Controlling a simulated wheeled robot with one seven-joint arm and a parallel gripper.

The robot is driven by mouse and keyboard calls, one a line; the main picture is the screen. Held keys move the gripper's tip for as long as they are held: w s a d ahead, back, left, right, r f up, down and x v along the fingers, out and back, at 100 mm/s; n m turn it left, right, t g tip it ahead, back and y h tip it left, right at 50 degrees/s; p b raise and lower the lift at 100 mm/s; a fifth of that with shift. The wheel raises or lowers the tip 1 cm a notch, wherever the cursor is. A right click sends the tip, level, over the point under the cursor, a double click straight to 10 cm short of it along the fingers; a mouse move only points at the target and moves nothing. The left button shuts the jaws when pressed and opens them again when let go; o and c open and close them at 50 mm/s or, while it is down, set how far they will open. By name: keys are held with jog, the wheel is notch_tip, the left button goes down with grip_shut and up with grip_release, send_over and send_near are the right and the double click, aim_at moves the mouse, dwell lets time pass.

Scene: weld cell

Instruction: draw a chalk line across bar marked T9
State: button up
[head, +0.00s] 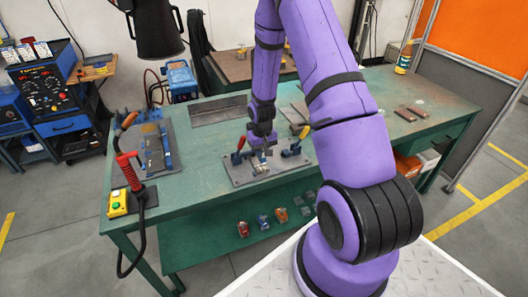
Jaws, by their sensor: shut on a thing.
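My gripper (261,146) points down over the grey fixture plate (240,178) in the middle of the green bench. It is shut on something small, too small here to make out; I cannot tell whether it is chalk. A red-handled clamp (239,148) stands to its left and a yellow-handled clamp (300,138) to its right on the plate. Small grey metal shows under the gripper, partly hidden by it. Two brown bars (405,114) lie at the bench's right. No T9 mark is legible, and I cannot tell which bar bears it.
A welding torch (129,167) and a yellow button box (117,203) stand at the bench's (205,150) left end. A tool tray (158,150) lies behind them. A flat steel sheet (215,110) lies at the back. A bottle (404,58) stands at the back right.

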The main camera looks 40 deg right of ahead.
jog(key=shift+w+a, duration=0.15)
jog(key=shift+a, duration=0.45)
jog(key=shift+a, duration=0.25)
jog(key=shift+w+a, duration=0.15)
jog(key=shift+a, duration=0.3)
jog(key=shift+w+a, duration=0.1)
jog(key=shift+a, duration=0.2)
jog(key=shift+r, duration=0.1)
notch_tip(320, 180, up, 7)
dwell(1.0)
dwell(0.6)
send_over(254, 166)
jog(key=shift+s+f, duration=0.2)
jog(key=shift+f, duration=3)
